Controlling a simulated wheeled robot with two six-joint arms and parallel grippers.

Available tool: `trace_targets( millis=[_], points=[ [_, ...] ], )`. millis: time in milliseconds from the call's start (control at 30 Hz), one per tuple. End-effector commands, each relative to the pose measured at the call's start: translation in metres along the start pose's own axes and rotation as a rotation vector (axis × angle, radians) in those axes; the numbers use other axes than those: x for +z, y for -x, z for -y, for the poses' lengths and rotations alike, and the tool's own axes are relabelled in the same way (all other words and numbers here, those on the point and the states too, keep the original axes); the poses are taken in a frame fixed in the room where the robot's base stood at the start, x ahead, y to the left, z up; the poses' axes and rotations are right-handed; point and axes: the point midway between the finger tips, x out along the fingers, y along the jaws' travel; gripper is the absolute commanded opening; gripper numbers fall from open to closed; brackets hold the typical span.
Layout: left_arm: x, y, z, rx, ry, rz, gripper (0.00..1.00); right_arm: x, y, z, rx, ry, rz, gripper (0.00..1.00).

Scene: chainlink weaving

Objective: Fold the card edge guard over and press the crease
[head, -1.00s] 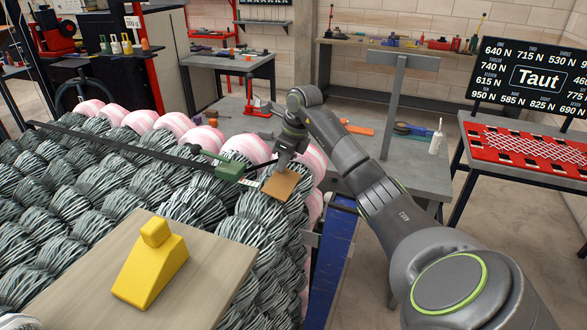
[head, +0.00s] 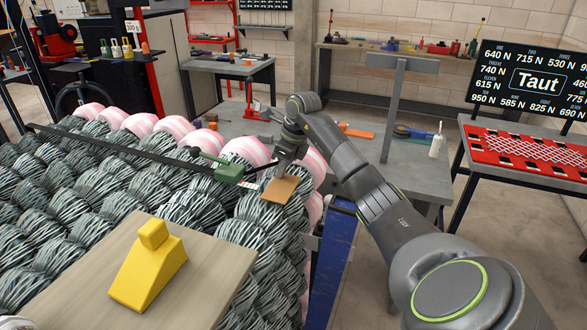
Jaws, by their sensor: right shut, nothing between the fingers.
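The card edge guard (head: 281,189) is a small brown piece lying on the grey wire bundles near their right end. My right gripper (head: 284,172) comes down just behind and above the card, with its fingers shut and nothing between them. The fingertips are at the card's far edge; I cannot tell whether they touch it. The card looks mostly flat, and its crease is too small to make out. My left gripper is not in view.
A green clamp block (head: 229,172) on a long dark bar lies left of the card. A yellow wedge-shaped block (head: 148,268) sits on a wooden board (head: 208,283) in front. White-and-pink rolls (head: 246,150) line the back. A grey bench (head: 425,178) stands right.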

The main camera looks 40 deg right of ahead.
Motion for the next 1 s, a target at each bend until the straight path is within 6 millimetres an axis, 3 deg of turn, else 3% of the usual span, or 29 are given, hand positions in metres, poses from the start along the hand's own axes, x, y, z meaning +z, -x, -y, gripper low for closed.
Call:
trace_targets(
  millis=[467,1000],
  points=[
    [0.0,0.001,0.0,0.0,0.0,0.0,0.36,-0.001,0.0,-0.001,0.003,-0.001,-0.003,0.0],
    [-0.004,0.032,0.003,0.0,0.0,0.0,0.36,0.016,0.053,0.0,0.0,0.0,0.0,0.0]
  ],
)
